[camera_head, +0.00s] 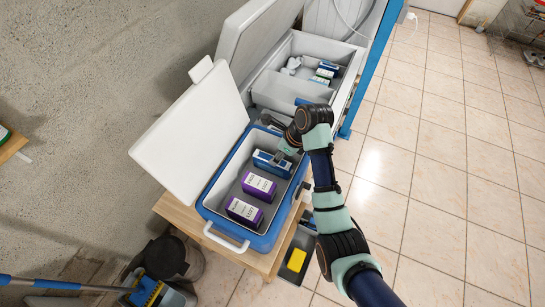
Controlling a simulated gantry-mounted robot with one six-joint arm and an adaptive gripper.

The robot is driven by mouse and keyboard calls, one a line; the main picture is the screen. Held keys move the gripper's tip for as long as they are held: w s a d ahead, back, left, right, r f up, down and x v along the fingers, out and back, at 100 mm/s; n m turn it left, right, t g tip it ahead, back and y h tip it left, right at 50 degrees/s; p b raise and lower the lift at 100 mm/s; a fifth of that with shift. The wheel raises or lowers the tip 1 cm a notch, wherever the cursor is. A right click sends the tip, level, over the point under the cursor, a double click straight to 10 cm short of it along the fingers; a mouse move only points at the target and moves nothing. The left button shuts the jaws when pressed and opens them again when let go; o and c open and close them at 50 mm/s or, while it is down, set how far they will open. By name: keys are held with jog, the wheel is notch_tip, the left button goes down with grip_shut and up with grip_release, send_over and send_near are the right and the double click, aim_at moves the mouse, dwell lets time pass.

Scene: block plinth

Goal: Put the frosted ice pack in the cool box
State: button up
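The cool box (203,205) is blue with a grey inside and a white handle, and its white lid (195,125) stands open.
Two purple-and-white cartons (259,186) (244,210) lie in the nearer part of the cool box. An open chest freezer (280,88) behind holds small blue and green-white packs (324,75). A grey tray with a yellow item (297,260) sits at right.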

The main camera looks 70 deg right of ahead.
jog(key=v, duration=0.3)
jog(key=shift+r, duration=0.1)
jog(key=w+a+r+n+t+h, duration=0.1)
jog(key=w+a+r+n, duration=0.1)
jog(key=w+a+n, duration=0.55)
jog(key=w+a+r+n+t+h, duration=0.15)
jog(key=w+a+n, duration=0.35)
jog(key=a+n, duration=0.55)
jog(key=s+a+r+n+t+y, duration=0.1)
jog(key=a+r+n+t, duration=0.1)
jog(key=a+r+n, duration=0.3)
jog(key=s+a+r+n+t+y, duration=0.1)
jog(key=a+r+n, duration=0.5)
jog(key=a+n, duration=0.8)
jog(key=a+t+y, duration=0.1)
jog(key=a+t, duration=0.1)
jog(key=a, duration=0.4)
jog(key=shift+a+t, duration=0.35)
jog(key=shift+f, duration=0.1)
jog(key=shift+c, duration=0.3)
